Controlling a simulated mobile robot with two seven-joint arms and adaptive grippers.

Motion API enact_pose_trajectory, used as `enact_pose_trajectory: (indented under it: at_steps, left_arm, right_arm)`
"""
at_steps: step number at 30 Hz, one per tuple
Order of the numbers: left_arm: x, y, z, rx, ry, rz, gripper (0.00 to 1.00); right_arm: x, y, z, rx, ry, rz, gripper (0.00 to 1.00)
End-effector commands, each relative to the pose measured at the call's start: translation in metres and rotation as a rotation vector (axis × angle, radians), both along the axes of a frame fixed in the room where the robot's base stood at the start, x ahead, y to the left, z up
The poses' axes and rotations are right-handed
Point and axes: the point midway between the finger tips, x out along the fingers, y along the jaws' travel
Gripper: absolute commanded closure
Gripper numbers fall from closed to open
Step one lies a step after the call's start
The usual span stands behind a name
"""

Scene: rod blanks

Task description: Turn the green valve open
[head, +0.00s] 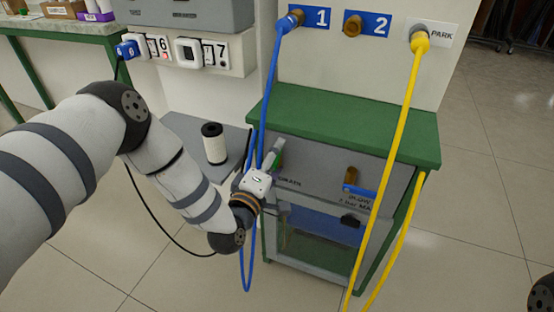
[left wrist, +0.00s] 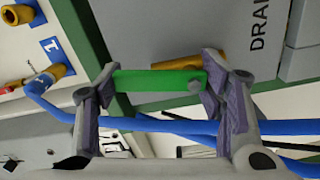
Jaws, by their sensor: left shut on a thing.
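The green valve handle (left wrist: 150,80) lies between the two finger pads of my left gripper (left wrist: 160,88) in the left wrist view, with a pad at each end. My left gripper is shut on it. In the head view my left gripper (head: 275,153) reaches the left part of the grey cabinet front, beside the DRAIN label (head: 289,181). There the handle is mostly hidden by the gripper, with only a bit of green showing. A brass fitting (left wrist: 180,66) shows just behind the handle in the left wrist view. My right gripper is not seen.
A blue hose (head: 270,85) hangs from port 1 and passes close by my left gripper. A yellow hose (head: 403,110) hangs from PARK across the cabinet's right side. A blue-handled BLOW valve (head: 360,190) sits to the right. A white spool (head: 214,145) stands on a grey shelf.

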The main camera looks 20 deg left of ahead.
Motion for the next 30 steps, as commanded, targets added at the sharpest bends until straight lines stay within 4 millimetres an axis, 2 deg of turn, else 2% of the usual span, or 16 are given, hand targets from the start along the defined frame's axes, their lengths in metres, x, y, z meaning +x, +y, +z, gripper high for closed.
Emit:
enact_pose_trajectory:
  at_steps: [12,30]
  left_arm:
    - [0.0003,0.0050,0.0002,-0.199,0.007,-0.001,0.66]
    - [0.0003,0.0051,0.0005,-0.238,0.008,-0.003,0.66]
  right_arm:
    - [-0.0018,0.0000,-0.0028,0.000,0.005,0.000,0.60]
    - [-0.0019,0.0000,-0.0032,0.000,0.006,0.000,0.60]
